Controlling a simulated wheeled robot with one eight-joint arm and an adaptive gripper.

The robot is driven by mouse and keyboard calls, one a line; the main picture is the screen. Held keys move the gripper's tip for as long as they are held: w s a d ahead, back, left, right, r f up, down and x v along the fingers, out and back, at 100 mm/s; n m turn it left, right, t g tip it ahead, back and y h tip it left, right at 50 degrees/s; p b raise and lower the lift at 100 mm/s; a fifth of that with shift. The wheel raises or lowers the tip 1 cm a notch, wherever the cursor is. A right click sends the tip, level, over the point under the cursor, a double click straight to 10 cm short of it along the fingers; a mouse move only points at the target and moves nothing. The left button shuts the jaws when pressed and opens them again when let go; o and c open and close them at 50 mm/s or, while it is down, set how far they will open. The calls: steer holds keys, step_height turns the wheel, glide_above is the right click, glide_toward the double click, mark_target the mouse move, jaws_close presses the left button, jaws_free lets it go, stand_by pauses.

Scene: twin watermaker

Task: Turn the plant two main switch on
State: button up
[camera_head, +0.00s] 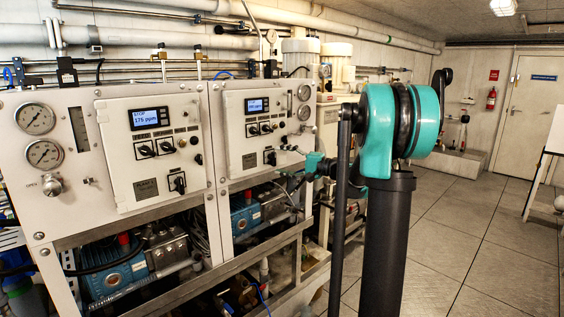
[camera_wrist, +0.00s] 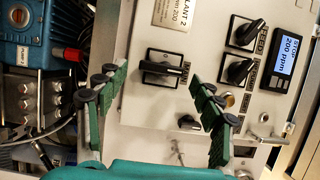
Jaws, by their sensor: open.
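The plant two main switch (camera_wrist: 163,69) is a black rotary knob on a black square plate, below the PLANT 2 label (camera_wrist: 176,12) in the wrist view. Its handle lies roughly across the picture. In the head view the switch (camera_head: 270,157) sits low on the right-hand panel. My gripper (camera_wrist: 160,77) is open, its two green fingers on either side of the knob. No finger visibly touches the knob; the exact depth gap cannot be told. In the head view my gripper (camera_head: 285,175) is beside the lower part of the panel, partly hidden by its own links.
Two more black knobs (camera_wrist: 241,50) and a display reading STOP 200 ppm (camera_wrist: 287,55) are close by. A small knob (camera_wrist: 188,123) is near the right finger. The plant one panel (camera_head: 150,150) stands at left. Open floor (camera_head: 455,240) lies at right.

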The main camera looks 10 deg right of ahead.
steer(key=v, duration=1.2)
steer(key=s+a+f+n+g+h, duration=0.1)
steer(key=s+a+f+g+h, duration=0.15)
steer(key=s+a+f, duration=0.4)
steer(key=s+a+f+n+g+h, duration=0.1)
steer(key=s+a+f+g+h, duration=0.2)
steer(key=s+f, duration=0.55)
steer(key=s+d+f+n+h, duration=0.2)
steer(key=s+d+f+h, duration=0.1)
steer(key=s+f+h, duration=0.2)
steer(key=s+d+f+n+h, duration=0.2)
steer(key=s+d+f+h, duration=0.1)
steer(key=s+f, duration=0.7)
steer(key=shift+d+f+h, duration=0.2)
steer(key=shift+d+h, duration=0.1)
steer(key=shift+h, duration=0.55)
steer(key=shift+s, duration=0.1)
